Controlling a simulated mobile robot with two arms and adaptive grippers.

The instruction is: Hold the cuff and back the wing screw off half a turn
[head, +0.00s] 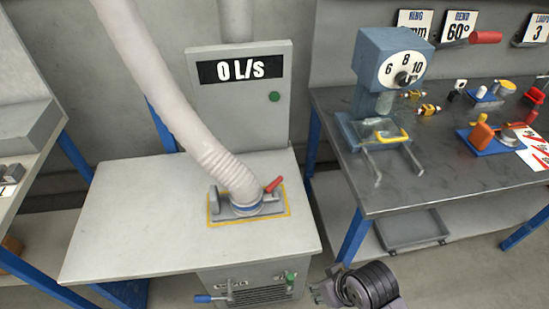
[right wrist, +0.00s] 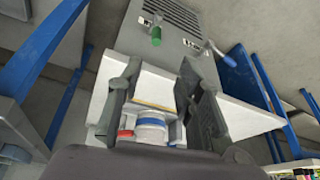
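A pale ribbed hose comes down to a cuff (head: 240,186) with a blue band (head: 246,208) at its base, seated on a grey fitting inside a yellow outline on the bench. A red handle-like part (head: 273,185) sticks up at the fitting's right; I cannot tell whether it is the wing screw. In the right wrist view the blue band (right wrist: 151,122) and red part (right wrist: 125,134) appear beyond the fingers. My right gripper (head: 319,291) is open and empty at the bench's front right, apart from the cuff; its fingers spread in the wrist view (right wrist: 161,75). My left gripper is out of view.
A display box (head: 262,105) reading "0 L/s" stands behind the bench (head: 135,215). A blue-handled lever (head: 203,298) and green knob (head: 290,276) are on the cabinet below. A dark table (head: 385,190) with a dial press (head: 375,90) stands right. The bench's left part is clear.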

